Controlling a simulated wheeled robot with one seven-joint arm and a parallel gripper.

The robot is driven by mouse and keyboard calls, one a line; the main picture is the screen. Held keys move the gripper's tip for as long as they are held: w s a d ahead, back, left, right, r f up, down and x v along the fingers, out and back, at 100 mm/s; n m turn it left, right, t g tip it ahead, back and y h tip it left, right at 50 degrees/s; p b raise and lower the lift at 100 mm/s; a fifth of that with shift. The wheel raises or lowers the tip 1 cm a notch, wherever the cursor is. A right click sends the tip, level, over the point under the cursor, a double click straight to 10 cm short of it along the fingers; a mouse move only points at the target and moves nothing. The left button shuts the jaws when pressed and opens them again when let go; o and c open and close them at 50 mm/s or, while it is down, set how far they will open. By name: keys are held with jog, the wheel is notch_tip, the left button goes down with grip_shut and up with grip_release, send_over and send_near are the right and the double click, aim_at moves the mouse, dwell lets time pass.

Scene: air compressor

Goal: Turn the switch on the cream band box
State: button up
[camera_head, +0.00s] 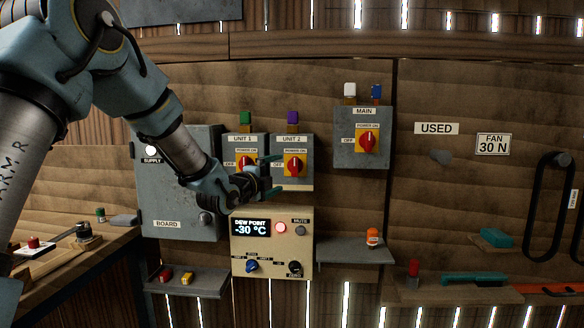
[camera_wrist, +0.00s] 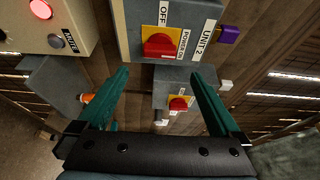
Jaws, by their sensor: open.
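The UNIT 2 box (camera_head: 279,176) is grey, with a red knob (camera_head: 295,165) on a yellow plate. A pale strip (camera_head: 290,188) runs along its lower edge; I cannot tell surely whether it is a painted band. The knob stands upright, in line with the POWER ON label above it; OFF is at its left. In the wrist view the knob (camera_wrist: 158,45) lies ahead of my fingers, between their lines. My gripper (camera_head: 270,176) is open and empty, in front of the boxes; it also shows in the wrist view (camera_wrist: 160,75). My gripper partly hides the UNIT 1 box (camera_head: 233,142).
The MAIN box (camera_head: 347,149) has a similar red knob, upper right. A cream DEW POINT panel (camera_head: 270,251) with a lit red lamp (camera_head: 281,227) sits below. The grey BOARD cabinet (camera_head: 165,195) is at left. A shelf (camera_head: 355,252) holds an orange item (camera_head: 373,238).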

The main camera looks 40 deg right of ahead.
aim_at(293, 168)
jog(key=p+x, duration=0.4)
jog(key=x, duration=0.6)
jog(key=shift+w+d, duration=0.15)
jog(key=shift+f, duration=0.1)
jog(key=c, duration=1.2)
